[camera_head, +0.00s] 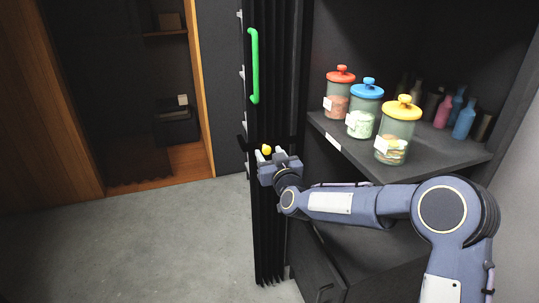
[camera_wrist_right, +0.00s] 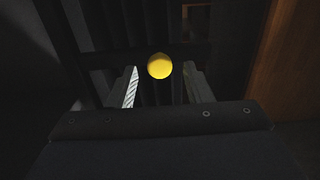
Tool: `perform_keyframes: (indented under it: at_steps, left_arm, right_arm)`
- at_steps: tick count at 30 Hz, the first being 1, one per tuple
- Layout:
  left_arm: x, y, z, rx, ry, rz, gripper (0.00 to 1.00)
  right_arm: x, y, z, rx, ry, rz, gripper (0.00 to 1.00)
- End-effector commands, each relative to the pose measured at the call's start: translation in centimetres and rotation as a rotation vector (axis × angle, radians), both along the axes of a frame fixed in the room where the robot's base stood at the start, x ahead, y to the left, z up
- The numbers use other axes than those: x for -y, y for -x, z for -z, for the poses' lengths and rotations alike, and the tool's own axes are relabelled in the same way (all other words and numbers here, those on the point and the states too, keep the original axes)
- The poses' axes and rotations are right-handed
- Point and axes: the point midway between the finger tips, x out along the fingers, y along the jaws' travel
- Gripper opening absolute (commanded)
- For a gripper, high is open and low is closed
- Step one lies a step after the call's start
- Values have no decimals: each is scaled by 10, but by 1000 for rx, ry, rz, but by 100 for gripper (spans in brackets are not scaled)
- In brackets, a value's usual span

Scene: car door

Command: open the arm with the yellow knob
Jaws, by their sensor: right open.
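The yellow knob (camera_head: 266,149) sits on the dark slatted door (camera_head: 268,220), below a green vertical handle (camera_head: 254,66). My right gripper (camera_head: 269,155) is at the knob, its fingers pointing toward the door. In the right wrist view the round yellow knob (camera_wrist_right: 160,66) shows between the two spread fingers of my right gripper (camera_wrist_right: 161,88), with a gap on each side. The knob appears near the fingertips; how deep it sits between them is hard to tell. The arm that carries the knob is dark and hardly distinguishable. My left gripper is not in view.
Right of the door, an open dark cabinet shelf (camera_head: 440,160) holds jars with red (camera_head: 339,92), blue (camera_head: 364,108) and yellow (camera_head: 398,131) lids, and several small bottles behind. The grey floor (camera_head: 140,245) at left is clear. A wood-framed cabinet (camera_head: 70,100) stands at the back left.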

Motion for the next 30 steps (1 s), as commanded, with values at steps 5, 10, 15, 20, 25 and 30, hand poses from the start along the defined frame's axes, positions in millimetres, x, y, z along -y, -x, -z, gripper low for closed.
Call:
perform_keyframes:
  at_steps: [5,10,15,20,25,30]
  left_arm:
    - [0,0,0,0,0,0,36]
    - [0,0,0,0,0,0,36]
    - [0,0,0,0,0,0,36]
    - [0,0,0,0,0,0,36]
    - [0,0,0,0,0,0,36]
    - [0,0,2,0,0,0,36]
  right_arm:
    - [-2,-7,0,1,0,0,46]
    - [-2,-7,0,0,0,0,46]
    - [-2,-7,0,0,0,0,26]
    - [-2,-7,0,0,0,0,5]
    - [-2,-7,0,-1,0,0,0]
    - [-2,-6,1,0,0,-4,0]
